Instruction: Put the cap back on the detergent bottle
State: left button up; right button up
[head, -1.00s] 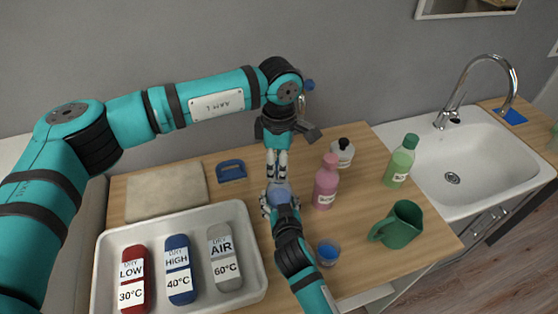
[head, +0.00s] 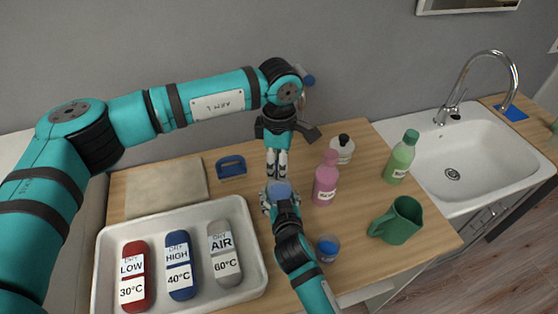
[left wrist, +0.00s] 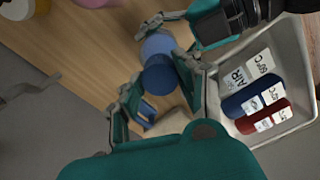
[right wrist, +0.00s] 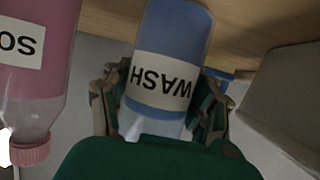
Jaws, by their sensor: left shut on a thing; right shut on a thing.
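The blue detergent bottle, labelled WASH, is upright in my right gripper (head: 279,200). Its body (head: 280,187) shows in the head view, and the label side (right wrist: 168,80) fills the middle of the right wrist view. My right gripper is shut around it. My left gripper (head: 277,172) points down from above and is shut on the dark blue cap (left wrist: 161,75). In the left wrist view the cap overlaps the paler bottle (left wrist: 157,43) from above. I cannot tell whether the cap touches the neck or is seated, since the fingers hide the join.
A pink bottle (head: 326,182) stands close to the right of my grippers.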

pick_arm(q)
jog(key=m, duration=2.7)
jog(key=shift+w, duration=0.1)
jog(key=o, duration=0.7)
jog(key=shift+f, duration=0.1)
jog(key=shift+o, duration=0.2)
